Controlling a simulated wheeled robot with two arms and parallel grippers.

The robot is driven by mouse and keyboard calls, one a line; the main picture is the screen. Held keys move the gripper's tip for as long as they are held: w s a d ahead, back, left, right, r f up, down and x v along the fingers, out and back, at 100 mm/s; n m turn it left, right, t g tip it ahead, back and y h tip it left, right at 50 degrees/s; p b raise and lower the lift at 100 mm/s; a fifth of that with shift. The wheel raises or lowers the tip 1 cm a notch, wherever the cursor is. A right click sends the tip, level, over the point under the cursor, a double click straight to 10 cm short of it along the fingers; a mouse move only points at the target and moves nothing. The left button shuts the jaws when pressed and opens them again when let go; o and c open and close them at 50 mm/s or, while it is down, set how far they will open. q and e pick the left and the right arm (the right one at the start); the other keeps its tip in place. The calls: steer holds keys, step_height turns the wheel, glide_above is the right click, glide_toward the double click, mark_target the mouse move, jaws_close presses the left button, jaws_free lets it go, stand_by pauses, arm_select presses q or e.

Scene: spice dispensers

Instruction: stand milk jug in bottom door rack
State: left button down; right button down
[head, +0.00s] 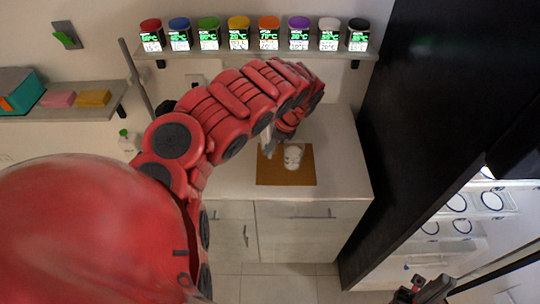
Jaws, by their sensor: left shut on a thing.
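A white jug-like object (293,156), seen from above, is over the brown board (287,179) on the counter; I take it to be the milk jug. My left gripper (270,148) reaches down at its left side, mostly hidden by my red arm, and is shut on it. I cannot tell whether its base touches the board. The fridge stands open at the right, with pale racks (475,203) showing several blue-rimmed round shapes. The bottom door rack is not clearly seen. My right gripper (418,290) is at the lower right edge, holding nothing visible; its jaw opening is unclear.
Several spice dispensers with coloured lids stand on a wall shelf (255,57) above the counter. A white bottle with a green cap (128,142) stands at the left. A tall black fridge panel (425,110) separates the counter from the racks. The floor (290,276) in front is clear.

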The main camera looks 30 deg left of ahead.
mark_target(269, 154)
arm_select(q)
steer(key=shift+f, duration=1.8)
steer(key=c, duration=0.8)
jaws_free()
steer(key=shift+f, duration=0.1)
